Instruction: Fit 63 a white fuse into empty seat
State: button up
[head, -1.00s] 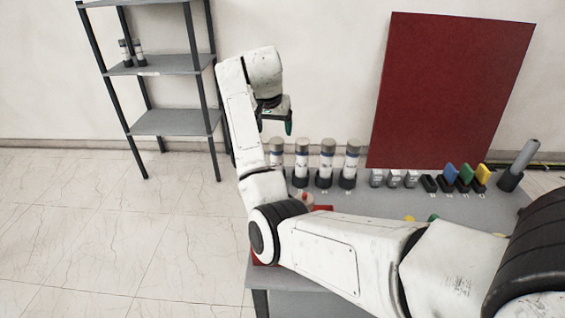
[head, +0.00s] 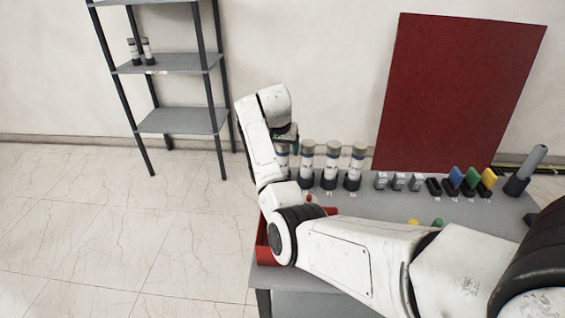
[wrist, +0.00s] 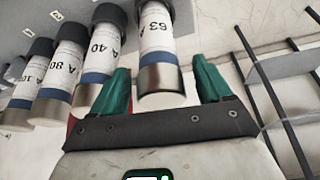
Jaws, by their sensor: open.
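A white fuse marked 63 A (wrist: 158,45) with a blue band and metal end cap is in the wrist view, its end between the two green fingers of my open gripper (wrist: 160,78). Gaps show on both sides, so the fingers look apart from it. Its black lower end is cut off by the frame's top. In the head view my gripper (head: 290,136) is at the left end of the row and partly covers the leftmost fuse (head: 283,162). Fuses marked 40 A (wrist: 99,50) and 80 A (wrist: 64,72) stand beside it in black bases. I cannot make out an empty seat.
The grey table (head: 390,208) holds small grey blocks (head: 398,182) and black holders with coloured pieces (head: 470,180). A red bin (head: 266,250) is partly behind my arm.

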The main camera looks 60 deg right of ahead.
jog(key=shift+c, duration=0.3)
grip_shut()
dwell(0.5)
jog(key=shift+w, duration=0.1)
